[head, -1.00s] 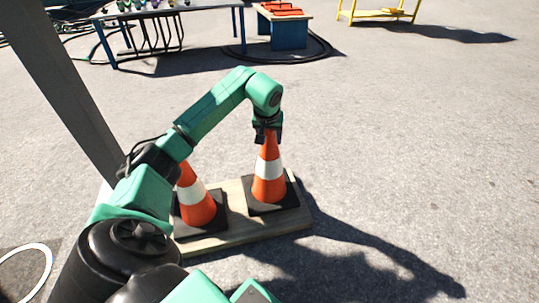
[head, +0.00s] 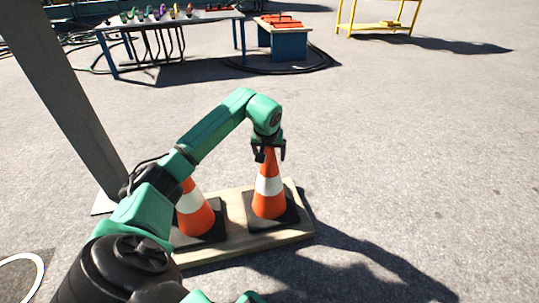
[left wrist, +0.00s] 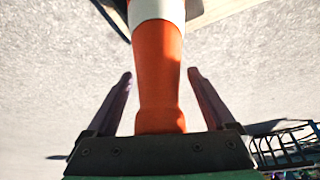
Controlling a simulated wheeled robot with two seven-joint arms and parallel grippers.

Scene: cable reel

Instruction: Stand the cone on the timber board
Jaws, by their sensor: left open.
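Two orange cones with white bands and black square bases stand upright on the pale timber board. The right cone (head: 268,205) is near the board's (head: 250,244) right end. The left cone (head: 194,216) is partly hidden by my left arm. My left gripper (head: 269,150) is open at the top of the right cone, pointing down. In the left wrist view the cone (left wrist: 158,75) runs between the two spread fingers (left wrist: 159,76), with a gap on each side. My right gripper is not in view.
A grey post (head: 65,95) rises at the left, close to my arm. The pavement at the right is clear.

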